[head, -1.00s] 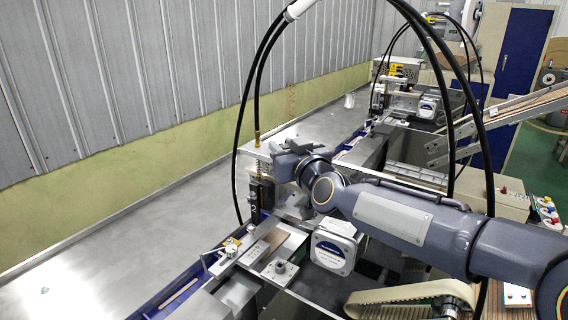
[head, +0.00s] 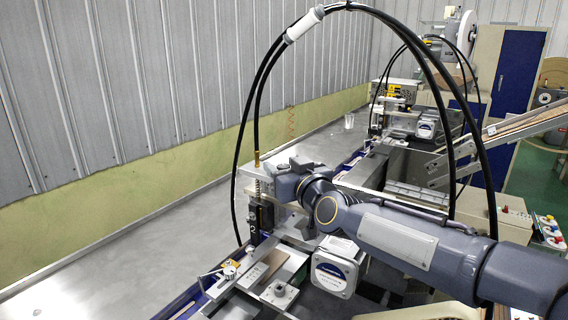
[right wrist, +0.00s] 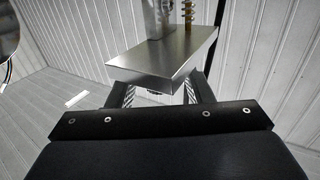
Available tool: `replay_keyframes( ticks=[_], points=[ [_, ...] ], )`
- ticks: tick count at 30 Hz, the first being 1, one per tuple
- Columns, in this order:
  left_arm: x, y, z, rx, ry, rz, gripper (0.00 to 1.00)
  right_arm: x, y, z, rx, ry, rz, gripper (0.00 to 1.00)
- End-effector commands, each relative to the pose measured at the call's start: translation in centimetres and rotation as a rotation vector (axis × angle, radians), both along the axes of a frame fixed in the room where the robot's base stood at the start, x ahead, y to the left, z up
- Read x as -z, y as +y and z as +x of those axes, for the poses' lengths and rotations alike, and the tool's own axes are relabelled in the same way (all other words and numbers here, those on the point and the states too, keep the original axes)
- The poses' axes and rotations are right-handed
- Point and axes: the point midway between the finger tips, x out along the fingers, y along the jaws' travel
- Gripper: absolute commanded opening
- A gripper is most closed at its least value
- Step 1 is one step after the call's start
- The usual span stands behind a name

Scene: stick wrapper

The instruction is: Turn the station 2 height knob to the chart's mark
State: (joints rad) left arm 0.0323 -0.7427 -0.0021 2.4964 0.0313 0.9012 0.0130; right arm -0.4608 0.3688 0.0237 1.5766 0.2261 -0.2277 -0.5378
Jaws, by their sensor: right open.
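My right gripper (head: 288,175) is at the top of the near station, beside its metal top plate (head: 258,178). In the right wrist view, my right gripper (right wrist: 160,93) is open, with its fingers apart below the metal plate (right wrist: 165,60). A small dark round part (right wrist: 152,92) shows under the plate between the fingers; I cannot tell if it is the height knob. The near station's dark slide (head: 262,215) stands under the spring and plate. I cannot make out the chart or its mark. My left gripper is out of view.
A white dial box (head: 334,273) stands right of the near station. Two small knobs (head: 229,270) (head: 279,290) sit on the rails in front. Black hoses (head: 238,170) arch over my arm. A second station (head: 392,115) stands farther back. The steel table (head: 130,250) at left is mostly clear.

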Motion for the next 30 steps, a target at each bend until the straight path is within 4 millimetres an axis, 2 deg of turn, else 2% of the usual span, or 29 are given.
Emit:
replay_keyframes(
  ticks=[5, 8, 18, 24, 30],
  points=[
    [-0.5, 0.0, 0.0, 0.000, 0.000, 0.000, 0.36, -1.9, 0.1, -0.1, -0.001, -0.004, 0.001, 0.46],
    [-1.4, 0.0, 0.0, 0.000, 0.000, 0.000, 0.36, -4.2, 0.2, -0.4, -0.004, -0.006, 0.001, 0.46],
    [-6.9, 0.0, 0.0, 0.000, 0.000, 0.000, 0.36, -10.6, 0.2, -6.0, -0.007, -0.002, 0.002, 0.46],
    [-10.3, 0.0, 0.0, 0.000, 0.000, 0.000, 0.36, -12.2, 0.1, -10.3, -0.005, 0.000, 0.003, 0.46],
    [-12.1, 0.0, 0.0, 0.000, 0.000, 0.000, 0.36, -13.0, 0.0, -13.0, -0.003, 0.000, 0.003, 0.46]
  ],
)
